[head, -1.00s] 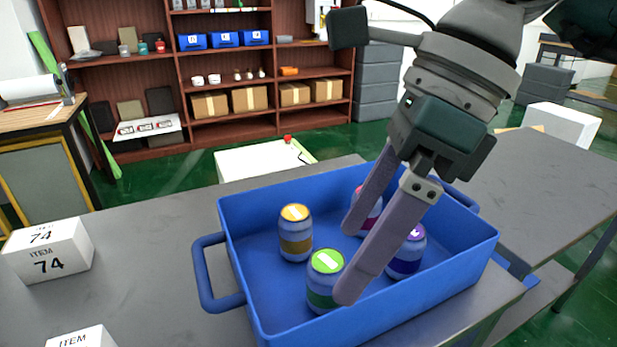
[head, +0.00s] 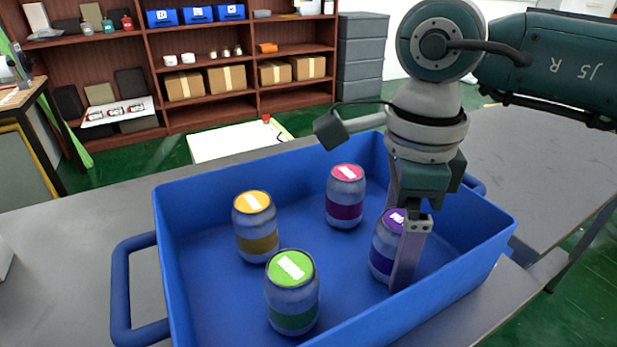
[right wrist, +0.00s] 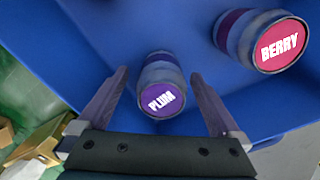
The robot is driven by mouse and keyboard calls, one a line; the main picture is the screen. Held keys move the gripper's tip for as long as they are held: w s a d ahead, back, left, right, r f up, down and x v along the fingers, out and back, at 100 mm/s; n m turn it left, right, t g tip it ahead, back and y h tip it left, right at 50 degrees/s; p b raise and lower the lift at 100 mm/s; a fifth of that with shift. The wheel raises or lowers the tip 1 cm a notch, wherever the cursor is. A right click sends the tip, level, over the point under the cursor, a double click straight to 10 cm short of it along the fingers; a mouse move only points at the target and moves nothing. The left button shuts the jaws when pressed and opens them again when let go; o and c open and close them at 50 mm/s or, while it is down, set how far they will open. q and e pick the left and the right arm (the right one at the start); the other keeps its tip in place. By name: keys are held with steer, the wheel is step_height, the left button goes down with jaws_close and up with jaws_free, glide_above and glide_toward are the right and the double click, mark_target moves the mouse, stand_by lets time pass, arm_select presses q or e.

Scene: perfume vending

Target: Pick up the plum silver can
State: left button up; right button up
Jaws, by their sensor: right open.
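The plum silver can (head: 381,262) stands upright in the blue tray, with a purple lid and band; a finger hides part of it in the head view. In the right wrist view the can (right wrist: 160,83) shows its PLUM lid between the fingers. My right gripper (head: 402,277) points down over this can, open, with a finger on either side; in the right wrist view the gripper (right wrist: 163,90) has gaps beside the can. I cannot tell whether a finger touches it. My left gripper is not in view.
The blue tray (head: 200,187) also holds the pink-lidded berry can (head: 345,196), a yellow-lidded can (head: 255,228) and a green-lidded can (head: 292,294). The berry can (right wrist: 262,40) is close to the plum can. The tray wall is near the gripper on the right.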

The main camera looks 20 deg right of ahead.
steer(key=shift+f, duration=0.55)
steer(key=c, duration=1.5)
steer(key=shift+r, duration=0.1)
jaws_close()
steer(key=shift+w+r, duration=0.1)
